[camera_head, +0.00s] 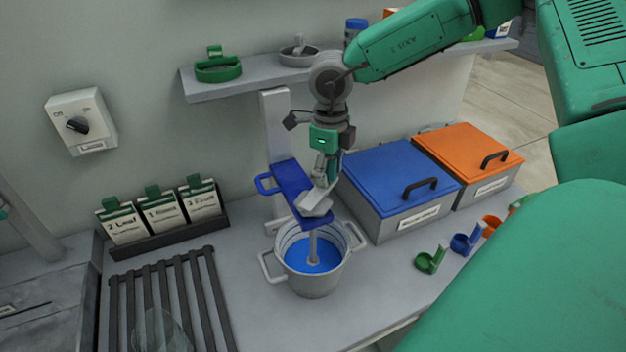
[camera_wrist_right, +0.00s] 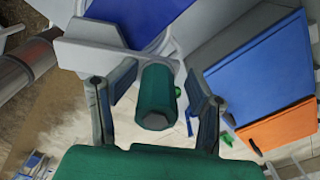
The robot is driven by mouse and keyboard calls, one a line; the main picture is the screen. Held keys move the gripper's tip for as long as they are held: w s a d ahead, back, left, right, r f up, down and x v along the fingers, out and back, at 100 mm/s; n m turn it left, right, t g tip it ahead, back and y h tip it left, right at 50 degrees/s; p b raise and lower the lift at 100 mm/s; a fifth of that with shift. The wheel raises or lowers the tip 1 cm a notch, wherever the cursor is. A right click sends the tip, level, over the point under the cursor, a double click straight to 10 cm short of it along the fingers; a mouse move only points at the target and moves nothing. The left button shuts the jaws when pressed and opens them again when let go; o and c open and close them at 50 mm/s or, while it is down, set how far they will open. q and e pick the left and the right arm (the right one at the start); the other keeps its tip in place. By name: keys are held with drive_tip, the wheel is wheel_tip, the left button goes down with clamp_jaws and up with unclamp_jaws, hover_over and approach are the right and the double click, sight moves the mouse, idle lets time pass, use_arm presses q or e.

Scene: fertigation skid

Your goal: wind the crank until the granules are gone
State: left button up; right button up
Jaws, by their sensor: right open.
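A metal pot (camera_head: 318,288) with two side handles holds blue liquid (camera_head: 312,256); I cannot make out granules in it. A stirrer shaft runs down into the pot from a blue stirrer head (camera_head: 294,184) on a grey post. A pale grey crank arm (camera_head: 315,205) sits on the head. In the right wrist view, the crank's dark green grip (camera_wrist_right: 158,95) stands between the fingers of my right gripper (camera_wrist_right: 155,105), with gaps on both sides. My right gripper (camera_head: 326,170) is open above the head in the head view. My left gripper is not in view.
A blue-lidded bin (camera_head: 385,165) and an orange-lidded bin (camera_head: 465,145) stand right of the pot. Small scoops (camera_head: 432,262) lie in front of them. A card rack (camera_head: 160,235) and slatted rack (camera_head: 170,285) are at left. A shelf (camera_head: 215,88) hangs above.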

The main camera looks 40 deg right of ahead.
sight(329, 157)
drive_tip(key=shift+r, duration=3.55)
